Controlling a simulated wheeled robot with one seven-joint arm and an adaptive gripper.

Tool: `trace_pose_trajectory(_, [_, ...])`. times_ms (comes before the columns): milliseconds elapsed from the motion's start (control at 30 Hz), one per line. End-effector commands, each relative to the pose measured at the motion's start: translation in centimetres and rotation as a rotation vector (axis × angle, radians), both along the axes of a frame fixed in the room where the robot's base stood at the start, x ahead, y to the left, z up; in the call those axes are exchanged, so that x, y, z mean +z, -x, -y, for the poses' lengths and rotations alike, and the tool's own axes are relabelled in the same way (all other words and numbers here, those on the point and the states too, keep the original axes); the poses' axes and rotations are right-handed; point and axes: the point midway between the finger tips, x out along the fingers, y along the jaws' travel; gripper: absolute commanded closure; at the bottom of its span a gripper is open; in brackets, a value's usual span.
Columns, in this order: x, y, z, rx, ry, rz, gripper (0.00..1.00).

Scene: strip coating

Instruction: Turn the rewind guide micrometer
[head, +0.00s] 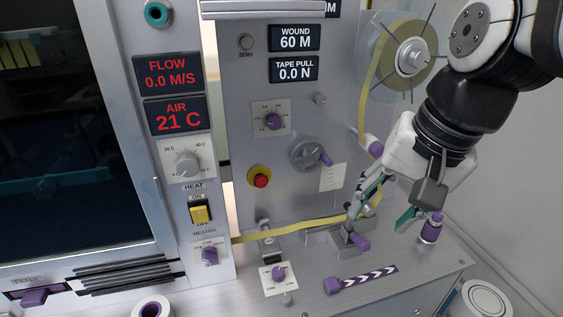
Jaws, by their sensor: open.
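The rewind guide micrometer is not labelled, so I cannot tell for sure which part it is. A small grey block with a purple knob (358,241) sits on the metal deck beside the yellow tape (300,224), below my gripper. A purple-and-white upright cylinder (431,228) stands to the right of it. My gripper (386,207) points down, open and apparently empty, with its fingers spread between the block and the cylinder. The left finger partly hides the tape and guide parts behind it. I cannot tell whether it touches them.
The tape reel (410,58) hangs at the upper right. A crank with a purple handle (311,156), a red stop button (261,180) and a dial (273,121) are on the upright panel. A purple-ended arrow strip (362,279) and small dial plate (278,277) are at the deck's front.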

Motion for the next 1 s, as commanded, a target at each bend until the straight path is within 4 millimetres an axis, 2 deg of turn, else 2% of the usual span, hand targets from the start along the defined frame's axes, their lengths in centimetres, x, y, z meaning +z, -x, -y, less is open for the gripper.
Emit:
trace_pose_trajectory(33, [-2.6,-2.4,-0.8,-0.047,-0.031,-0.050,0.53])
trace_pose_trajectory(200, [-8.4,-7.7,-3.6,-0.240,-0.127,-0.213,0.53])
trace_pose_trajectory(400, [-15.5,-13.0,-7.1,-0.468,-0.202,-0.406,0.53])
trace_pose_trajectory(500, [-18.4,-14.7,-8.4,-0.560,-0.220,-0.484,0.53])
trace_pose_trajectory(600, [-20.4,-15.9,-9.4,-0.626,-0.229,-0.537,0.53])
trace_pose_trajectory(700, [-21.3,-16.4,-10.0,-0.662,-0.235,-0.566,0.53])
trace_pose_trajectory(867, [-22.1,-16.4,-10.4,-0.675,-0.235,-0.577,0.53])
trace_pose_trajectory(1000, [-24.0,-16.0,-11.1,-0.673,-0.234,-0.578,0.53])
